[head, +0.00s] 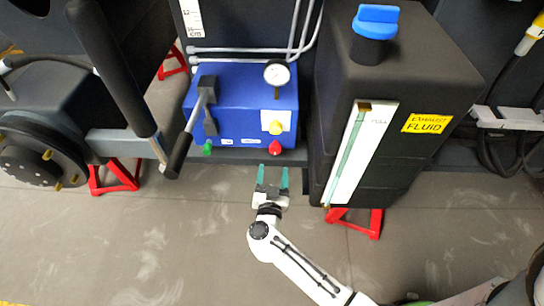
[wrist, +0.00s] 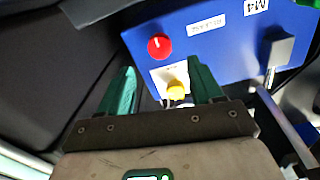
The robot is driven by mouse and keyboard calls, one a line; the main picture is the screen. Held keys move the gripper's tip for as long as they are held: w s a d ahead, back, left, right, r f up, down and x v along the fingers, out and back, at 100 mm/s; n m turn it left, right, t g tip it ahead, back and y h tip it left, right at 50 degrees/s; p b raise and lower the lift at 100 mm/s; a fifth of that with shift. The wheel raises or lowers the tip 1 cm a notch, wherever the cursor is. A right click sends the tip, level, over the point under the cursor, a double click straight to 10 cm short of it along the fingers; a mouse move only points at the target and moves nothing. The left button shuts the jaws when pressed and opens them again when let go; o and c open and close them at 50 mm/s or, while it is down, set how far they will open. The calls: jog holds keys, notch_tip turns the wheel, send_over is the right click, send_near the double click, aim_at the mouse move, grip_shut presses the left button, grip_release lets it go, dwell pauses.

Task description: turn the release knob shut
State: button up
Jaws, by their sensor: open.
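A blue box (head: 240,85) carries a yellow knob (head: 276,127) on a white plate and a red knob (head: 275,147) below it. Both also show in the wrist view, the red knob (wrist: 159,46) with a white mark and the yellow knob (wrist: 177,88) seen between my fingers. I cannot read which knob is the release knob. My gripper (head: 272,172), with teal fingers, is open and empty, just in front of the box below the red knob. In the wrist view my gripper (wrist: 162,82) appears apart from the red knob.
A lever (head: 190,130) with a black grip and a green knob (head: 207,149) are at the box's left. A gauge (head: 277,74) stands on top. A black fluid tank (head: 385,95) stands close on the right. The floor in front is clear.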

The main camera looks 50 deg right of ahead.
aim_at(275, 152)
jog(key=b+x, duration=0.1)
jog(key=x, duration=0.6)
jog(key=shift+w+d+b, duration=0.1)
jog(key=shift+b, duration=0.2)
jog(key=c, duration=1.1)
